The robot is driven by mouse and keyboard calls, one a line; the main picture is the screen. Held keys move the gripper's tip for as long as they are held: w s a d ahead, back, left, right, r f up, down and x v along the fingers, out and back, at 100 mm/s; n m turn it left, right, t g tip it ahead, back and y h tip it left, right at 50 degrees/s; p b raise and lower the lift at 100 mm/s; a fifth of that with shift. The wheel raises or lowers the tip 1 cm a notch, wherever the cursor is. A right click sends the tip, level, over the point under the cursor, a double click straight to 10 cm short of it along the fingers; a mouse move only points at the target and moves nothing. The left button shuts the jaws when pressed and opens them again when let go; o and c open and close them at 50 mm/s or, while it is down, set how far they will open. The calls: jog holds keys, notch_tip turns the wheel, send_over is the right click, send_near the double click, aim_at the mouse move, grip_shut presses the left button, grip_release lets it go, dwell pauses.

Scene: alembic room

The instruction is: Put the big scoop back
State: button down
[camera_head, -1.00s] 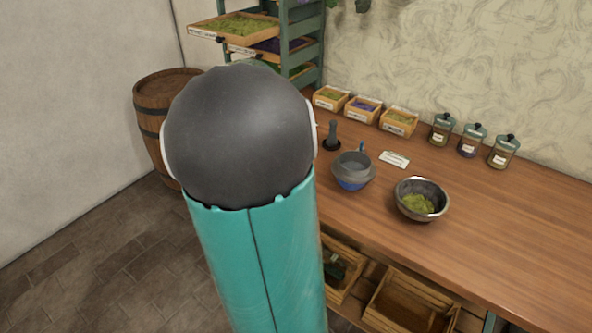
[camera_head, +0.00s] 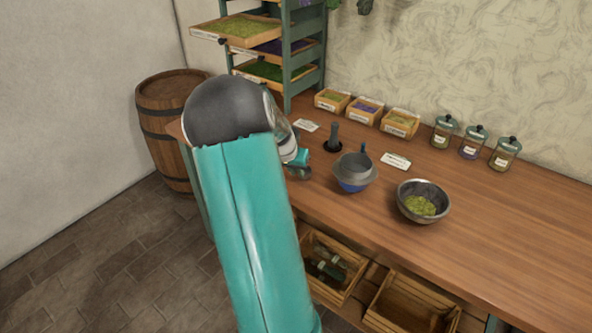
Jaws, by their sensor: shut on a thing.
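My arm fills the left middle of the view and reaches toward the left end of the wooden workbench (camera_head: 470,235). My gripper (camera_head: 299,164) shows only as a small teal and grey part beyond my arm, low by the bench's left front. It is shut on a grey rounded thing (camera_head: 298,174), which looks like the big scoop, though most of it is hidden. A white label card (camera_head: 306,126) lies on the bench just behind it. A dark upright handle stands in a round black holder (camera_head: 333,146) to the right.
A grey sieve-like vessel over a blue bowl (camera_head: 353,172) and a metal bowl of green herbs (camera_head: 422,202) stand on the bench. Another card (camera_head: 396,161), small boxes (camera_head: 365,110) and jars (camera_head: 472,143) are behind. A tray rack (camera_head: 300,60), barrel (camera_head: 168,120) and lower crates (camera_head: 332,268) surround it.

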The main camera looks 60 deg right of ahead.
jog(key=shift+f, duration=0.15)
jog(key=c, duration=1.4)
grip_release()
